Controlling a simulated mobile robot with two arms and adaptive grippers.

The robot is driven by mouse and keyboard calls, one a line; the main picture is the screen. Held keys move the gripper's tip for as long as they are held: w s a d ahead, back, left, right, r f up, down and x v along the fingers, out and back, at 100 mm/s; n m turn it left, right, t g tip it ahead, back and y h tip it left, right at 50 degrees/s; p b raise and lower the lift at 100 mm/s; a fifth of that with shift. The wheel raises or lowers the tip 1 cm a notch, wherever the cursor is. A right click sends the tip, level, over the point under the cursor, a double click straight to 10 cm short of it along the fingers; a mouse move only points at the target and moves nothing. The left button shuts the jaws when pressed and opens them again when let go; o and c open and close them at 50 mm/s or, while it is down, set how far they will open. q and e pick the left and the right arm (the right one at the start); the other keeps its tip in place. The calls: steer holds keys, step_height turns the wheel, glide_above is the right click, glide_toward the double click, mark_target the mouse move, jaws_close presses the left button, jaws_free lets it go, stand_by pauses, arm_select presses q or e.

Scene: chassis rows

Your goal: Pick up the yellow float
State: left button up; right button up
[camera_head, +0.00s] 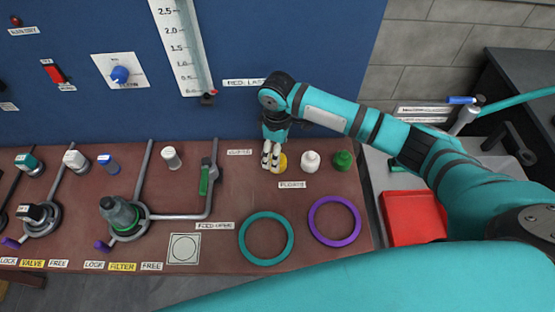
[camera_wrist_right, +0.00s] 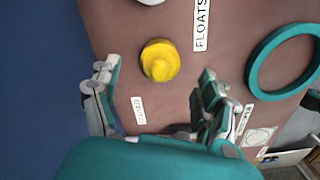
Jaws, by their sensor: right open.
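The yellow float (camera_head: 281,162) stands on the brown panel at the left end of a row of floats, above the "FLOATS" label. In the wrist view the yellow float (camera_wrist_right: 160,61) shows as a round knob, ahead of and between my spread fingers. My right gripper (camera_head: 270,157) is open and empty, pointing down and partly covering the float's left side in the head view. In the wrist view my right gripper (camera_wrist_right: 156,78) has one finger on each side, with visible gaps to the float. My left gripper is not in view.
A white float (camera_head: 310,161) and a green float (camera_head: 342,160) stand to the right. A teal ring (camera_head: 243,243) and a purple ring (camera_head: 313,225) lie nearer. A blue upright board (camera_head: 300,40) rises behind. A red tray (camera_head: 412,225) sits at the right.

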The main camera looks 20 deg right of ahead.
steer(key=shift+f, duration=1.55)
steer(key=shift+c, duration=0.4)
steer(key=c, duration=1.1)
